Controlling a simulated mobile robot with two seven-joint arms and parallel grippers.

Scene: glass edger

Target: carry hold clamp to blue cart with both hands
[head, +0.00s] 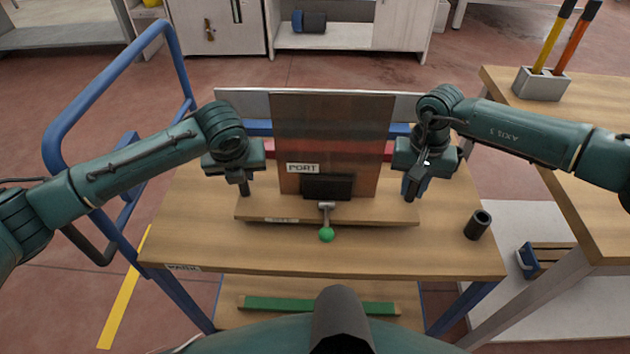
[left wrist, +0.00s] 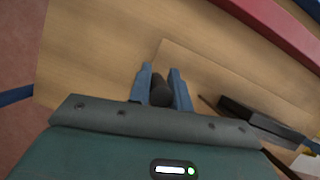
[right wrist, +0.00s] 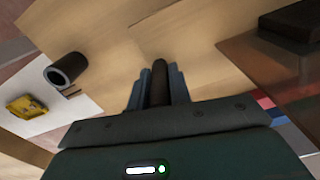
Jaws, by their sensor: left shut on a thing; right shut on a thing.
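The hold clamp has a wooden base board (head: 285,208), a black clamp block (head: 333,187) and a lever with a green knob (head: 327,235). A brownish see-through panel (head: 333,130) labelled PORT stands upright behind the block. The board lies over the wooden top of the blue cart (head: 330,258); I cannot tell whether it touches. My left gripper (head: 245,187) is shut on a dark upright peg (left wrist: 160,92) at the board's left end. My right gripper (head: 409,187) is shut on the matching peg (right wrist: 159,82) at the right end.
A dark hollow cylinder (head: 478,225) stands on the cart top at right. The cart's blue handle (head: 110,75) rises at left. A wooden table (head: 590,150) with a grey holder (head: 540,83) is close on the right. The cart top's front strip is mostly clear.

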